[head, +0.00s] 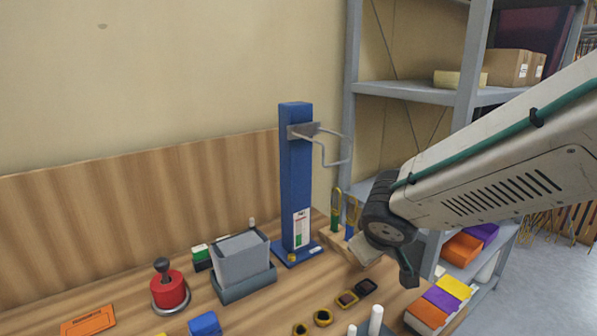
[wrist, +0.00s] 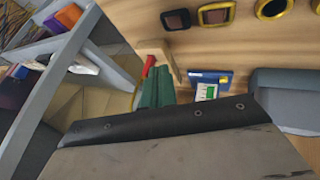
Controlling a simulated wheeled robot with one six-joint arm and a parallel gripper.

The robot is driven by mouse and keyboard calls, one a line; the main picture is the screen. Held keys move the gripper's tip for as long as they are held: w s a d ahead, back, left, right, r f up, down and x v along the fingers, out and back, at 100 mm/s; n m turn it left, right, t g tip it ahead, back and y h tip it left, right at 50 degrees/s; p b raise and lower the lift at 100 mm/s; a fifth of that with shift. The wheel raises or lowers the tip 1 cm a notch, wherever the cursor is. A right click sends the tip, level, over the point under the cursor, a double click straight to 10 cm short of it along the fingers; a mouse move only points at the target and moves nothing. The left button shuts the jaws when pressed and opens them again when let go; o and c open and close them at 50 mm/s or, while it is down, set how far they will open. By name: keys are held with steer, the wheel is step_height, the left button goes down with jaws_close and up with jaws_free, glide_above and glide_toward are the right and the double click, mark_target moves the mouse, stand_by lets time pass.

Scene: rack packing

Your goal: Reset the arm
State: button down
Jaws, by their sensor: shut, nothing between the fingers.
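My arm (head: 500,165) reaches in from the right in the head view, with its dark wrist joint (head: 388,222) above the right end of the wooden bench. My gripper (head: 366,250) is partly hidden behind the wrist; it is shut and empty, near a small wooden holder (head: 338,240) with tools in it. In the wrist view, a wide grey panel with a black riveted edge fills the bottom, and I cannot tell which part it is.
A blue post (head: 296,180) with a wire hook stands on the bench (head: 120,285). Near it are a grey bin (head: 243,258), a red button-like object (head: 169,292), and several rings and square frames. A grey metal shelf (head: 415,94) stands behind, with colored boxes (head: 443,300) at right.

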steer(key=s+d+r+m+g, duration=0.1)
steer(key=s+d+r+m, duration=0.1)
steer(key=s, duration=0.6)
steer(key=s+d+r+m+g, duration=0.2)
steer(key=s+d, duration=0.3)
steer(key=s, duration=0.3)
steer(key=s+d+r+m+g+y, duration=0.1)
steer(key=s+d, duration=0.3)
steer(key=s, duration=0.4)
steer(key=shift+r+m+g, duration=0.5)
steer(key=shift+r+g, duration=0.15)
steer(key=shift+g, duration=0.05)
